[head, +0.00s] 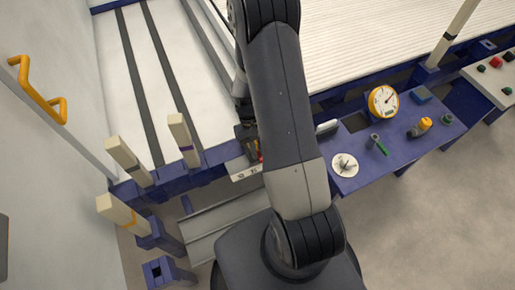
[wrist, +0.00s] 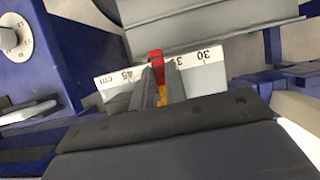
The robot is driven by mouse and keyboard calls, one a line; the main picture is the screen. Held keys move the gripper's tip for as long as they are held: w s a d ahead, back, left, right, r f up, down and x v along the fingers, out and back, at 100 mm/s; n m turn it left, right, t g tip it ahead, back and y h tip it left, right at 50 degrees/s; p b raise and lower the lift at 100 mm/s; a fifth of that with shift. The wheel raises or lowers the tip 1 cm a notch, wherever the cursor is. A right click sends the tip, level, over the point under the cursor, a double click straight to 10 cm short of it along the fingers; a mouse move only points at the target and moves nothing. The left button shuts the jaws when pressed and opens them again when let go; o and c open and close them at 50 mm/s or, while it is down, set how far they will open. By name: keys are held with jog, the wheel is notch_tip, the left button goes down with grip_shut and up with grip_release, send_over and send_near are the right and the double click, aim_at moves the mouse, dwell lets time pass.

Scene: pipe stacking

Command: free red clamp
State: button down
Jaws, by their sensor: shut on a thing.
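The red clamp (wrist: 156,58) sits at the white ruler scale (wrist: 196,83) marked 30 and 45 cm, between those two numbers. My gripper (wrist: 159,75) is shut on the red clamp, with one finger on each side of it. An orange-yellow part (wrist: 162,96) shows between the fingers, just below the red. In the head view, my gripper (head: 250,148) is partly hidden behind my arm, and only a sliver of red shows beside it. The ruler's left end (head: 241,175) also shows there; the rest is covered by my arm.
A blue side table (head: 402,138) at the right holds a yellow dial gauge (head: 383,101), a white dial (head: 344,166) and small tools. Cream posts (head: 129,160) stand at the left. A grey metal trough (head: 222,228) lies in front of the ruler.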

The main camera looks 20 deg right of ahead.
jog(key=c, duration=1.4)
grip_release()
jog(key=shift+c, duration=0.2)
jog(key=shift+r, duration=0.15)
jog(key=p+v, duration=0.1)
jog(key=v, duration=0.9)
jog(key=shift+r+p, duration=0.3)
jog(key=shift+w, duration=0.15)
jog(key=b+x, duration=0.1)
jog(key=x, duration=0.9)
jog(key=shift+f+b, duration=0.35)
jog(key=shift+f, duration=0.05)
